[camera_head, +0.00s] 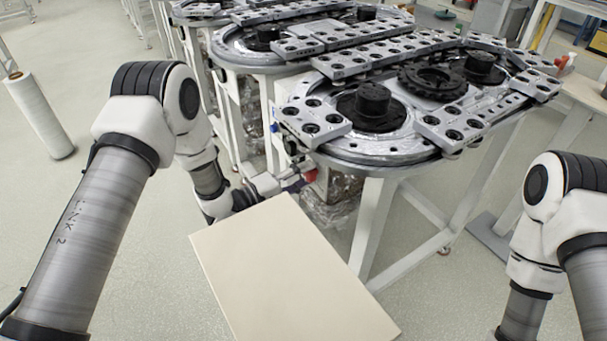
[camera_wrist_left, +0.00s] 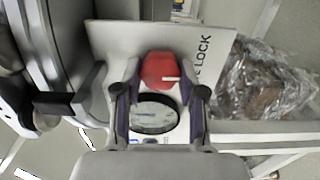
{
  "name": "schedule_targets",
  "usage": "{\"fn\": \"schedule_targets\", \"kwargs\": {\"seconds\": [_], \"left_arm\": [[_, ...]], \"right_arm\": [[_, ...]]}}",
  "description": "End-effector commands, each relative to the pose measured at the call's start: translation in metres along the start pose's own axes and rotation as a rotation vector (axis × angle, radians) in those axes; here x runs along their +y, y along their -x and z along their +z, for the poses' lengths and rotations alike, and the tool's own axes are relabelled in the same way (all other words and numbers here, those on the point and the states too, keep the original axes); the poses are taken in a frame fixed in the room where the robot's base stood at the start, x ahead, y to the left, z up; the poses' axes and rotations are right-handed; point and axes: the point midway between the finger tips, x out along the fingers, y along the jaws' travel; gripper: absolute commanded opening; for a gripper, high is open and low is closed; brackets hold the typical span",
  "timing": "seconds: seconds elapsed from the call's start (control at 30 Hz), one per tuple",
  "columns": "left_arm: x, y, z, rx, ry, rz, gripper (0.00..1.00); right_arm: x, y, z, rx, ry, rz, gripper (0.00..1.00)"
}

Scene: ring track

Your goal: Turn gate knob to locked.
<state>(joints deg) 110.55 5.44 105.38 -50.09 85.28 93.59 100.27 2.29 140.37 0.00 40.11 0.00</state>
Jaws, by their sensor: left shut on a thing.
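The gate knob (camera_wrist_left: 160,71) is red with a small white mark, and sits on a pale plate (camera_wrist_left: 205,75) with dark lettering that reads "LOCK" in part. My left gripper (camera_wrist_left: 160,88) is shut on the knob, one finger on each side of it. In the head view the knob (camera_head: 311,175) is a small red spot under the near end of the ring track, at the tip of my left gripper (camera_head: 292,178). A round gauge-like disc (camera_wrist_left: 154,114) shows between the fingers. My right gripper is out of view; only part of that arm shows.
The ring track (camera_head: 345,158) stands on white legs above and beyond the knob. A beige board (camera_head: 290,270) lies in front, close to my left wrist. Crumpled clear wrap (camera_wrist_left: 262,82) hangs beside the plate. A white roll (camera_head: 38,115) stands on the open floor at left.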

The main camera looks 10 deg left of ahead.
Motion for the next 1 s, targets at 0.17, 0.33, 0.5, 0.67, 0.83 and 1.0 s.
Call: {"fn": "schedule_targets", "kwargs": {"seconds": [0.17, 0.33, 0.5, 0.67, 0.83, 1.0], "left_arm": [[0.0, 0.0, -0.001, 0.001, 0.0, 0.001, 0.51], [0.0, 0.0, 0.0, 0.001, -0.001, 0.0, 0.66], [0.0, 0.001, 0.0, 0.001, -0.001, 0.0, 0.66], [0.0, 0.015, -0.002, 0.004, 0.002, -0.001, 0.66], [0.0, 0.056, -0.002, 0.008, 0.004, 0.0, 0.66], [0.0, 0.098, -0.002, 0.007, 0.004, 0.002, 0.66]], "right_arm": [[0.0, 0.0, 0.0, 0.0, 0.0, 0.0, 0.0], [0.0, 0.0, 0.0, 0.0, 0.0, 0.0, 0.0], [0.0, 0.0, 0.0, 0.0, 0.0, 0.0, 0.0], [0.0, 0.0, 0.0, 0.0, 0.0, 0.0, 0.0], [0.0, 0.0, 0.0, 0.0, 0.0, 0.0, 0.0], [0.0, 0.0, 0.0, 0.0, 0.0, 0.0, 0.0]]}}
